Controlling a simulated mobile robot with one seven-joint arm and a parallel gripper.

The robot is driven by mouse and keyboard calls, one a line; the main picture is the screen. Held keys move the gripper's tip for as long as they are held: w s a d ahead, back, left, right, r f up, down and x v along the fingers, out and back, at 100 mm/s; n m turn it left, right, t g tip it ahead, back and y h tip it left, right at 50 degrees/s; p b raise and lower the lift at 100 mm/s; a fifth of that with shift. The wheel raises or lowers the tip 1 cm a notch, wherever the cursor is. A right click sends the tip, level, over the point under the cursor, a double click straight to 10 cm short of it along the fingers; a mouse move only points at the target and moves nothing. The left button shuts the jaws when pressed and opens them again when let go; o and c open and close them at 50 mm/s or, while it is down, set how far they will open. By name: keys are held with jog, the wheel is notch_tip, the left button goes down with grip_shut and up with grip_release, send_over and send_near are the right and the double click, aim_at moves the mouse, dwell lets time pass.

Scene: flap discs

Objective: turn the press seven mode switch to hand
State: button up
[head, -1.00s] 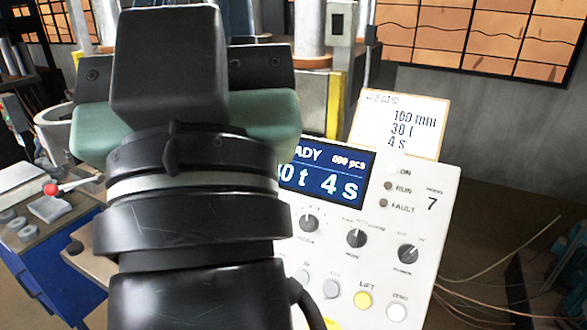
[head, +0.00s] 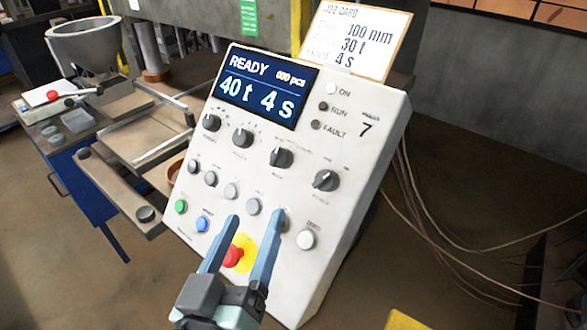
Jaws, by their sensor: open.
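The press seven control panel (head: 345,150) is a tilted white box marked 7. Its mode switch (head: 281,157) is a dark rotary knob, third from the left in a row of similar knobs. The lettering around it is too small to read, so I cannot tell its setting. My gripper (head: 255,218) is open and empty, with two blue-grey fingers pointing up over the lower panel, below the mode switch and apart from it. The right fingertip partly hides a button beside the white zero button (head: 307,240).
A red mushroom button (head: 233,256) on a yellow plate shows between my fingers. The power knob (head: 326,180) is right of the mode switch. The display (head: 262,85) reads READY, 40 t, 4 s. A job card (head: 355,40) stands behind the panel. Cables (head: 440,235) lie at right.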

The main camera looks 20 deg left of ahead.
aim_at(278, 161)
jog(key=w+p, duration=0.1)
jog(key=w, duration=0.2)
jog(key=w+p, duration=0.1)
jog(key=w, duration=0.3)
jog(key=w+a+p, duration=0.1)
jog(key=w, duration=0.3)
jog(key=shift+r, duration=0.15)
jog(key=shift+w+a, duration=0.1)
jog(key=shift+w, duration=0.4)
grip_shut()
